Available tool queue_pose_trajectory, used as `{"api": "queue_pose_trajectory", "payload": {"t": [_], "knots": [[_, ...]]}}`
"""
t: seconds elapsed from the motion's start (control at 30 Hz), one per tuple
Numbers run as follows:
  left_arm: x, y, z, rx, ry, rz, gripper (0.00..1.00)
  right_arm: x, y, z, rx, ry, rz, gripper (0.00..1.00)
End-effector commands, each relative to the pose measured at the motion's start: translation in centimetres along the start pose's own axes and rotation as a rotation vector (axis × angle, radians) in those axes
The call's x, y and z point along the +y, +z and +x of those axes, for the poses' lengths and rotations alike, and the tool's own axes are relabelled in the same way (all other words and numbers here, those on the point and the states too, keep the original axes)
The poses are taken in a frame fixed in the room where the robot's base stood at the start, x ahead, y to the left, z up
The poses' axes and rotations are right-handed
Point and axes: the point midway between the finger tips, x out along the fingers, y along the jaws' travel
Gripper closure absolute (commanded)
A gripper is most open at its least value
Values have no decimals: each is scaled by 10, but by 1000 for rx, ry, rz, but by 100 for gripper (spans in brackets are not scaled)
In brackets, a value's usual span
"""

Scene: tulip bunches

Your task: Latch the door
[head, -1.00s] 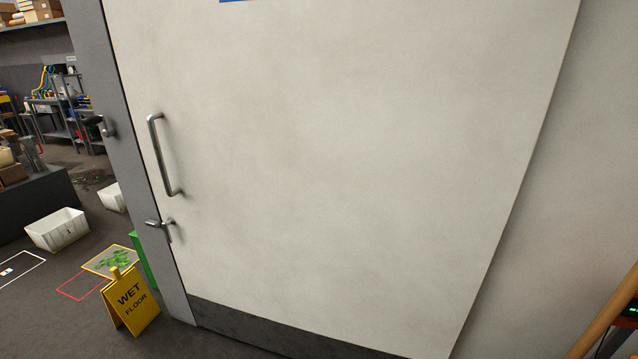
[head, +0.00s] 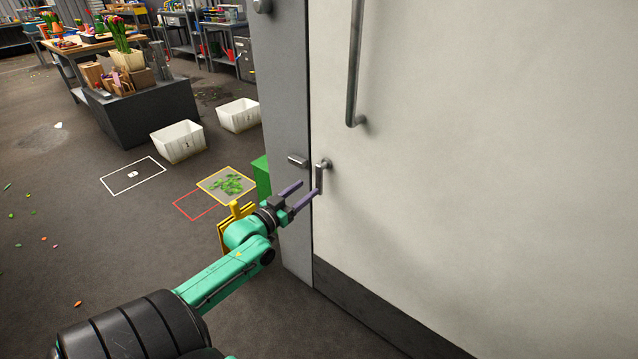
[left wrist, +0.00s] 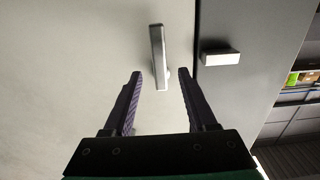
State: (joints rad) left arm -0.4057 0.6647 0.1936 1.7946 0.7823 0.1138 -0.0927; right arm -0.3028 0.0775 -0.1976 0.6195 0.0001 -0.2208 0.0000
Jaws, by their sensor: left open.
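The white door (head: 480,150) stands against its grey frame (head: 285,100) and looks shut. A small metal latch lever (head: 320,177) hangs straight down near the door's left edge. A metal keeper block (head: 298,160) sits on the frame beside it, apart from the lever. My left gripper (head: 309,188) is open in front of the lever. In the left wrist view the lever (left wrist: 157,55) appears between the two fingers (left wrist: 160,72), with the keeper (left wrist: 221,58) to the right. Whether a finger touches the lever I cannot tell. My right gripper is out of view.
A long pull handle (head: 354,65) is on the door above the latch. A yellow wet-floor sign (head: 224,232) stands partly hidden behind my left arm, near a green box (head: 262,178). White bins (head: 178,141) stand farther back. The floor at left is mostly open.

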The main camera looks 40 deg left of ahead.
Motion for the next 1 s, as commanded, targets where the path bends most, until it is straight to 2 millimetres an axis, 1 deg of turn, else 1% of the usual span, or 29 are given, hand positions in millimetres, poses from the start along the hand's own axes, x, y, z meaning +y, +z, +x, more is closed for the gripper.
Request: {"api": "queue_pose_trajectory", "payload": {"t": [0.03,0.2,0.3,0.43,0.63,0.67,0.7,0.77,0.8,1.0], "knots": [[0,-1,13,6,-1,2,43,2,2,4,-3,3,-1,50],[-1,1,49,3,-1,0,43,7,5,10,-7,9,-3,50],[0,1,63,1,-1,2,43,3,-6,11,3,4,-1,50],[0,1,71,-2,0,1,43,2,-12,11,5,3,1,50],[0,1,71,-2,-1,1,43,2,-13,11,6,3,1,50],[0,1,71,-2,-1,1,46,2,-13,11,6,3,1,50],[0,1,71,-2,-1,1,62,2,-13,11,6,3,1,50],[0,1,71,-2,0,1,85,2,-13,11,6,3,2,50],[0,1,71,-2,0,1,100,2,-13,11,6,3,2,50],[0,1,71,-2,0,1,100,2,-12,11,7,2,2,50]]}}
